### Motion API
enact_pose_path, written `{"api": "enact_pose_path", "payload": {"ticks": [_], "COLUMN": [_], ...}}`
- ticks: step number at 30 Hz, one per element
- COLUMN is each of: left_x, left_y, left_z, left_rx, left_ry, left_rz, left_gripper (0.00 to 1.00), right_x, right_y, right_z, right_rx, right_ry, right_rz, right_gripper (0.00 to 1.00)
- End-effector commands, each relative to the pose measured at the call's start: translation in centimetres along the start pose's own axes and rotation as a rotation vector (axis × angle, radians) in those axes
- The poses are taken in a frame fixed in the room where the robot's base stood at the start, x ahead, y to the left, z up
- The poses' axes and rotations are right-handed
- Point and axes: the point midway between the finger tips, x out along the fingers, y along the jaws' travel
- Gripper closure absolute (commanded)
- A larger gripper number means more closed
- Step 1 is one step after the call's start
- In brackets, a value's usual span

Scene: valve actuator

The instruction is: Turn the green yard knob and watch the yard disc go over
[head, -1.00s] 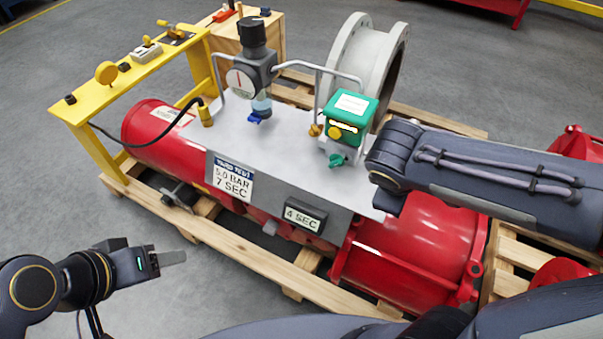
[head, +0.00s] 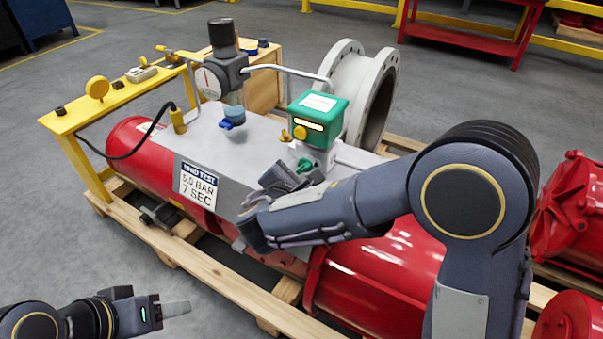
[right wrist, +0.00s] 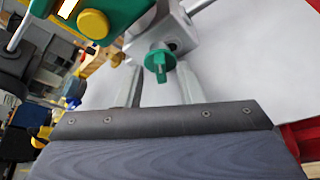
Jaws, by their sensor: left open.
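The green knob (head: 309,163) sits on the white valve body below the green box (head: 318,118) on the red actuator. In the right wrist view the knob (right wrist: 160,62) shows between and just beyond the two fingertips of my right gripper (right wrist: 158,80), which is open and apart from it. In the head view my right gripper (head: 290,178) is close to the knob, its fingers partly hidden. A yellow disc (head: 300,132) is on the green box's front; another yellow disc (head: 97,88) stands on the yellow frame. I cannot tell which is the yard disc. My left gripper (head: 178,308) is open and empty, lower left.
The plate (head: 235,150) carries a gauge column (head: 222,62) left of the green box. A grey flanged pipe (head: 385,85) stands behind. The wooden pallet (head: 215,272) borders the front. Floor at left is clear.

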Motion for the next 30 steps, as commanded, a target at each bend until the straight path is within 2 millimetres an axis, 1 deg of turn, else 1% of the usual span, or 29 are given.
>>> {"api": "enact_pose_path", "payload": {"ticks": [1, 4, 12, 14, 20, 26, 30], "left_x": [0.1, 0.2, 0.1, 0.1, 0.1, 0.4, 1.6], "left_y": [-0.1, -0.1, -0.1, -0.1, -0.1, -0.2, -0.8], "left_z": [0.1, 0.1, 0.1, 0.1, 0.1, 0.2, 0.8], "left_rx": [0.000, 0.000, 0.000, 0.000, 0.000, 0.000, 0.000], "left_ry": [0.000, 0.000, 0.000, 0.000, 0.000, 0.000, 0.000], "left_rz": [0.000, 0.000, 0.000, 0.000, 0.000, 0.000, 0.000], "left_gripper": [0.46, 0.46, 0.46, 0.46, 0.46, 0.46, 0.46], "right_x": [0.6, 1.1, 1.3, 1.3, 1.3, 1.3, 1.4], "right_y": [-0.1, 0.0, 0.0, 0.0, 0.0, -0.1, -0.4], "right_z": [0.0, 0.0, 0.0, 0.0, 0.0, 0.0, -0.4], "right_rx": [0.001, 0.001, 0.001, 0.001, 0.001, 0.006, 0.042], "right_ry": [-0.001, -0.001, 0.000, 0.000, 0.000, 0.000, 0.000], "right_rz": [-0.001, 0.000, 0.000, 0.000, 0.000, 0.002, 0.017], "right_gripper": [0.66, 0.66, 0.66, 0.73, 0.99, 1.00, 1.00]}}
